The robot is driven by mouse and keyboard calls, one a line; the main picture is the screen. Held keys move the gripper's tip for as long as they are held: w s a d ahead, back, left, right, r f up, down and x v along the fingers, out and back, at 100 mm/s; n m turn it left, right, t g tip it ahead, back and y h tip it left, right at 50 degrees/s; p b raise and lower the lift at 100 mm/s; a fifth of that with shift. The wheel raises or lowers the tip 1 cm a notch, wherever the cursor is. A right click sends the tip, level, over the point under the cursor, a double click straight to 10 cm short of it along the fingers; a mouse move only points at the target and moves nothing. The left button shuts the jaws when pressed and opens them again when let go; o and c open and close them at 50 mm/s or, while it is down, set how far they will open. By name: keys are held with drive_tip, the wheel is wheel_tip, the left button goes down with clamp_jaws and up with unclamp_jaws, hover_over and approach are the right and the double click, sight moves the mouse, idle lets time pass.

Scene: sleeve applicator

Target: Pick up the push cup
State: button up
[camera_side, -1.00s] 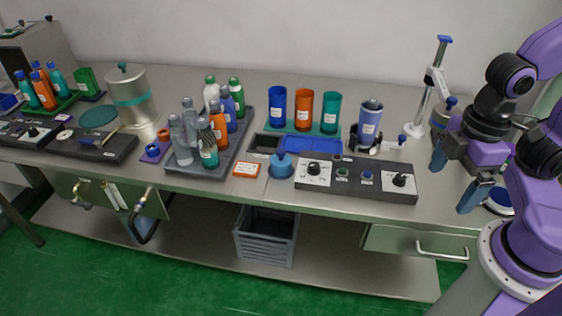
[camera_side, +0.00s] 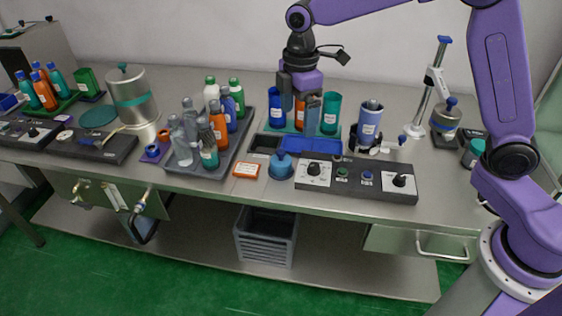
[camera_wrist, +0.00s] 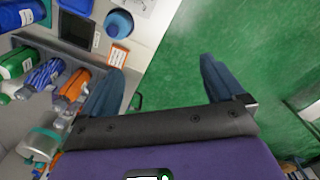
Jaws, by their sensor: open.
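Beside the cup are an orange-edged label card (camera_side: 246,171), the control panel (camera_side: 378,180) and a blue tray (camera_side: 285,145). A grey tray of bottles (camera_side: 185,168) stands left. Blue and teal tumblers (camera_side: 274,105) stand behind. A clamp stand (camera_side: 420,105) is at right.

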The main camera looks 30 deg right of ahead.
drive_tip(key=n, duration=0.2)
hover_over(281, 151)
wheel_tip(281, 151, down, 4)
drive_tip(key=f, duration=1.1)
drive_tip(key=shift+w+d+f, duration=0.1)
drive_tip(key=shift+w+f, duration=0.15)
drive_tip(key=shift+f, duration=0.05)
drive_tip(key=shift+s+f, duration=0.2)
drive_tip(key=shift+f, duration=2.45)
drive_tip(key=c, duration=1.2)
